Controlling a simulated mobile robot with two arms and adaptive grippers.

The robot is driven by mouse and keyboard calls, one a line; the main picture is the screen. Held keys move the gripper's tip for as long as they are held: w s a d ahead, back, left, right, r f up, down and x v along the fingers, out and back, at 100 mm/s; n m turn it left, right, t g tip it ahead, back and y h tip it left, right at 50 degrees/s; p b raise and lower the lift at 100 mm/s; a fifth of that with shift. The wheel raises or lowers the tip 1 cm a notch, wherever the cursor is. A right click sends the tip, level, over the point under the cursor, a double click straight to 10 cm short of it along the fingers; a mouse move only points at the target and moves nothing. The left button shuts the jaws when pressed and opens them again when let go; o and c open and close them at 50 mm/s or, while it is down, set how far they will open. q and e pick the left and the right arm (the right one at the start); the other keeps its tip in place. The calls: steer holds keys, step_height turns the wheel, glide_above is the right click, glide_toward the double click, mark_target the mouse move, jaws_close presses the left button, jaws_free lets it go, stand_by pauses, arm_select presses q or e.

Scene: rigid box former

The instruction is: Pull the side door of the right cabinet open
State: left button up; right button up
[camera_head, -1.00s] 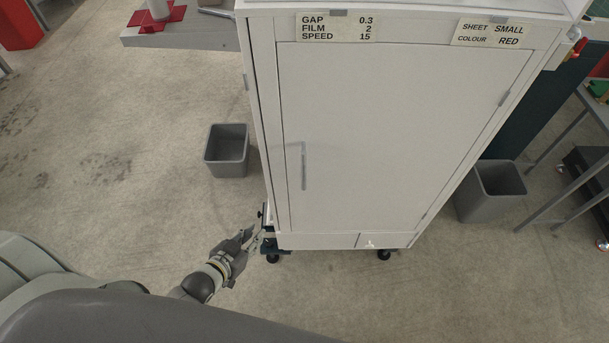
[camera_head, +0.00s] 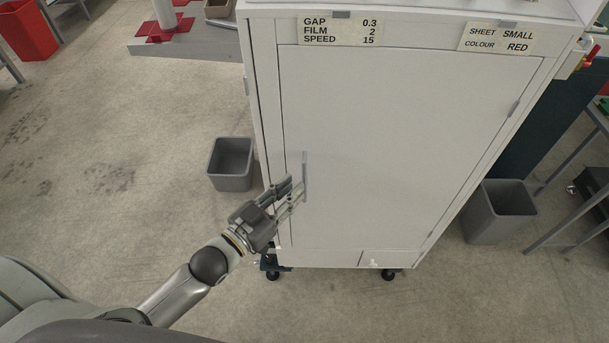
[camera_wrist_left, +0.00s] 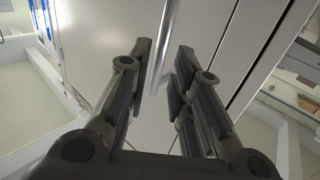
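The cabinet's pale side door (camera_head: 390,130) is shut in its frame, with a vertical bar handle (camera_head: 304,170) near its left edge. My left gripper (camera_head: 294,190) is at the lower part of the handle. In the left wrist view the handle (camera_wrist_left: 168,45) runs down between the two fingers of the left gripper (camera_wrist_left: 160,80). The fingers are apart, with a gap visible around the bar. The lower end of the handle is close to the fingertips. My right gripper is in neither view.
The cabinet stands on castors (camera_head: 273,275). A grey bin (camera_head: 230,165) is on the floor to its left, and another grey bin (camera_head: 497,212) is to its right. Labels (camera_head: 340,32) are along the top of the cabinet. The floor in front is clear.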

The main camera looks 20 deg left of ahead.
mark_target(303, 180)
arm_select(q)
steer(key=shift+x, duration=2.75)
jaws_close()
